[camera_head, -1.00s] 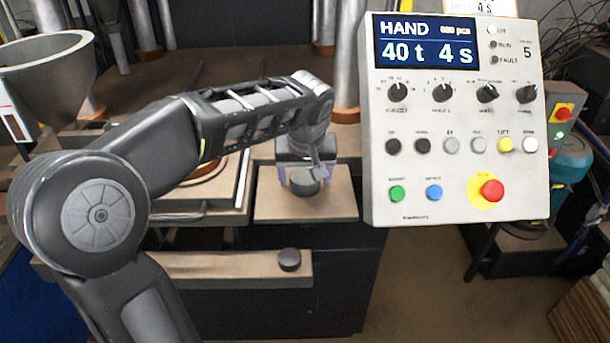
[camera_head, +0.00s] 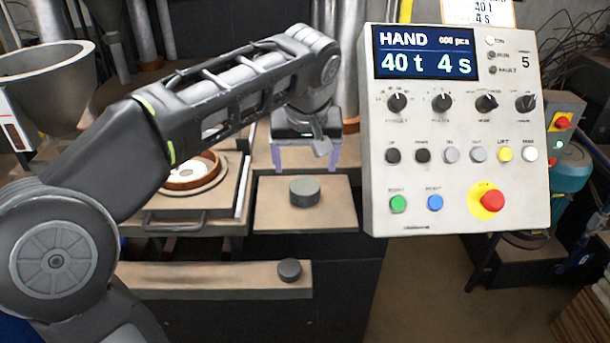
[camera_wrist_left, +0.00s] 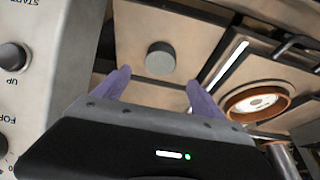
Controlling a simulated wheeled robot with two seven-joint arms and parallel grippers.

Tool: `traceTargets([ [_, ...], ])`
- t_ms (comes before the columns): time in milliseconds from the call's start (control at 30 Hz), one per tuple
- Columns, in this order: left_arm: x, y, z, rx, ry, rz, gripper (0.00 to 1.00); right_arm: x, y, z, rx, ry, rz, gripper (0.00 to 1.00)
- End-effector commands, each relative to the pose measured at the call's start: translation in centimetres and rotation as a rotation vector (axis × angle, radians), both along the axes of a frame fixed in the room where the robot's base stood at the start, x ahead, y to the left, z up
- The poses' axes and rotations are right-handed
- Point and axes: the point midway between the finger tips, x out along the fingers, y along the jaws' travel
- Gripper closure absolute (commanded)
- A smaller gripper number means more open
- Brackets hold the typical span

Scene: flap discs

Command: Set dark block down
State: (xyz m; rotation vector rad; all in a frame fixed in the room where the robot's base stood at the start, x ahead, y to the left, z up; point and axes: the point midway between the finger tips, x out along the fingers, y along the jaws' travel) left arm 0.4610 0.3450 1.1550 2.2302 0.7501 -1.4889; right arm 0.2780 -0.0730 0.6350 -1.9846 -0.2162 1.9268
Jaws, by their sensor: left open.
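The dark block (camera_head: 304,192) is a short dark grey cylinder standing upright on a square tan plate (camera_head: 330,220). It also shows in the left wrist view (camera_wrist_left: 160,58), on the tan plate between and beyond my fingertips. My left gripper (camera_head: 306,168) is open and empty, above and behind the block in the head view and apart from it. Its purple fingers (camera_wrist_left: 159,90) stand wide apart in the left wrist view. My right gripper is not in view.
A control panel (camera_head: 460,215) stands close on the right of the plate. To the left, a copper-coloured ring (camera_head: 192,175) with a white disc sits on another plate. A dark round knob (camera_head: 289,269) sits on the front ledge (camera_head: 215,278).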

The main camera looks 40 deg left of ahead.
Motion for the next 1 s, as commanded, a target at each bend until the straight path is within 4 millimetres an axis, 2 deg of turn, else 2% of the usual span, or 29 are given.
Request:
traceTargets([
  [100, -0.4, -0.4, 1.5, 0.0, -0.001, 0.0, 0.2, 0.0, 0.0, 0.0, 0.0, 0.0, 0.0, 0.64],
  [233, -0.7, -0.6, 2.2, 0.0, 0.0, 0.0, 0.2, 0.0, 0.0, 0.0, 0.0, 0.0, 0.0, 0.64],
  [1000, -0.7, -0.6, 2.2, -0.001, 0.001, 0.0, 0.2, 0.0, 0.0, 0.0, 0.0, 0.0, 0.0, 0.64],
])
